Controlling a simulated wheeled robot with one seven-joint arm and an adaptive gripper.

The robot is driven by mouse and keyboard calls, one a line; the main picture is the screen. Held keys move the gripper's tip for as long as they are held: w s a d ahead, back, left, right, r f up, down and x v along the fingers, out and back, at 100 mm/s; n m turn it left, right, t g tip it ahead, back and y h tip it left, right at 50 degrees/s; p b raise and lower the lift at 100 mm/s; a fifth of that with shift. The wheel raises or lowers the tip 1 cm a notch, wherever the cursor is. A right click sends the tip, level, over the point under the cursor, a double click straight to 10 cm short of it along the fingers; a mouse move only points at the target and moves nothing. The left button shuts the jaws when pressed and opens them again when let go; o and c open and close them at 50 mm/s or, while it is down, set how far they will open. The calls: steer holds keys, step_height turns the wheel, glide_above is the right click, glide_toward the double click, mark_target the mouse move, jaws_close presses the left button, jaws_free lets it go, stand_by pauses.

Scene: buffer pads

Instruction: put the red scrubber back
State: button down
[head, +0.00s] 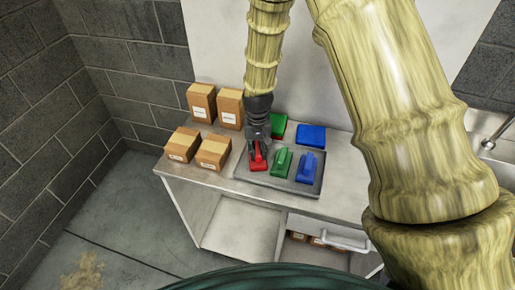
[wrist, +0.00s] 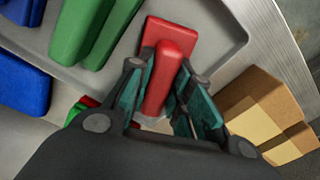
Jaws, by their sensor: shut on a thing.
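My gripper (head: 258,147) is shut on the handle of the red scrubber (head: 259,163), at the left end of the grey tray (head: 263,180). In the wrist view the fingers (wrist: 162,98) straddle the red handle (wrist: 163,72), and the red base shows beyond them inside the tray rim (wrist: 222,45). I cannot tell whether the base rests on the tray or is just above it. A green scrubber (head: 281,162) and a blue scrubber (head: 307,168) stand to its right in the tray.
A green block (head: 278,127) and a blue block (head: 311,137) lie behind the tray. Several cardboard boxes (head: 213,152) stand left of it on the counter (head: 205,184). A sink with a tap (head: 490,142) is at the far right. An open drawer (head: 320,243) sits below the counter.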

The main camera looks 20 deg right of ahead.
mark_target(257, 148)
steer(key=shift+w+f, duration=0.2)
steer(key=shift+w, duration=0.05)
steer(key=shift+s, duration=0.2)
steer(key=c, duration=1.3)
jaws_free()
steer(key=shift+w+f, duration=0.1)
steer(key=shift+r, duration=0.2)
steer(key=shift+r, duration=0.45)
step_height(257, 148, up, 11)
steer(key=b, duration=0.4)
steer(key=shift+r, duration=0.2)
